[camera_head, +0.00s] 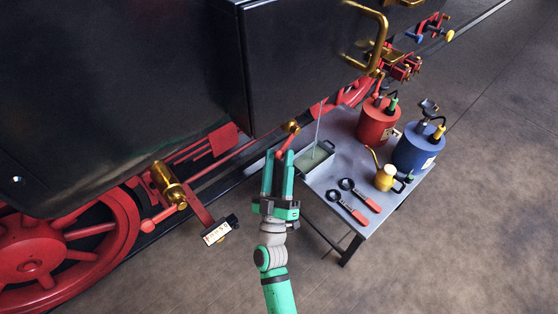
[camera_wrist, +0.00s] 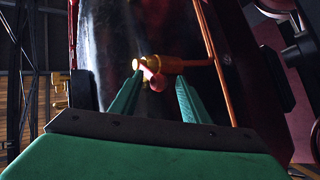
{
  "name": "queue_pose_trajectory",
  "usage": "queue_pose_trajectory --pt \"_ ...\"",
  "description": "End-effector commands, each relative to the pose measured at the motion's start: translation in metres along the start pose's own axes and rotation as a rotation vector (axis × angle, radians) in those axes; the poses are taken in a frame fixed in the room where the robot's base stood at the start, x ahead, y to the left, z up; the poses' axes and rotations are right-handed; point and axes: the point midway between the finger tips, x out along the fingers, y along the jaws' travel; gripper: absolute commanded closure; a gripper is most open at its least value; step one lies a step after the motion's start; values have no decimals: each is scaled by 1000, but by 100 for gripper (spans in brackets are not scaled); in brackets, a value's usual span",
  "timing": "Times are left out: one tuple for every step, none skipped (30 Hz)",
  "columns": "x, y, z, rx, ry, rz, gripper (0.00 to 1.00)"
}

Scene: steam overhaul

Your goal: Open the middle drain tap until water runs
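A brass tap (camera_head: 291,127) with a red lever (camera_head: 284,140) sits low on the black engine side, just ahead of my gripper (camera_head: 279,155). In the wrist view the brass tap (camera_wrist: 170,65) lies crosswise beyond my fingertips (camera_wrist: 160,80), and its red lever (camera_wrist: 155,80) shows between them. The two green fingers are apart, with a gap on each side of the lever; I cannot tell whether either touches it. A thin pale line (camera_head: 318,125), perhaps water, comes down into a metal tray (camera_head: 326,167) holding greenish liquid; its source is unclear.
A grey table (camera_head: 347,164) carries a red can (camera_head: 377,122), a blue can (camera_head: 416,150), a yellow oil can (camera_head: 385,178) and two red-handled tools (camera_head: 359,201). A larger brass fitting (camera_head: 168,183) and red wheel (camera_head: 40,255) are left.

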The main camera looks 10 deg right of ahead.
Motion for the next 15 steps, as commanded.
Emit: queue_pose_trajectory --pt "0 0 0 0 0 1 58" --pt "0 1 0 0 1 1 58" --pt "0 1 0 -1 1 2 58" --pt "0 1 -1 -1 1 2 58" --pt "0 1 -1 0 1 2 58" --pt "0 1 -1 0 2 2 58" --pt "0 0 -1 0 2 1 58" --pt "-1 0 -1 0 2 1 58" --pt "-3 0 -1 0 2 0 58" --pt "-5 0 -1 -1 2 0 58" --pt "-7 0 -1 -1 2 0 58" --pt "-11 1 -1 -2 2 1 58" --pt "-15 1 0 -3 1 1 58" --pt "-20 1 0 -4 1 0 58" --pt "-26 2 1 -4 0 1 58"
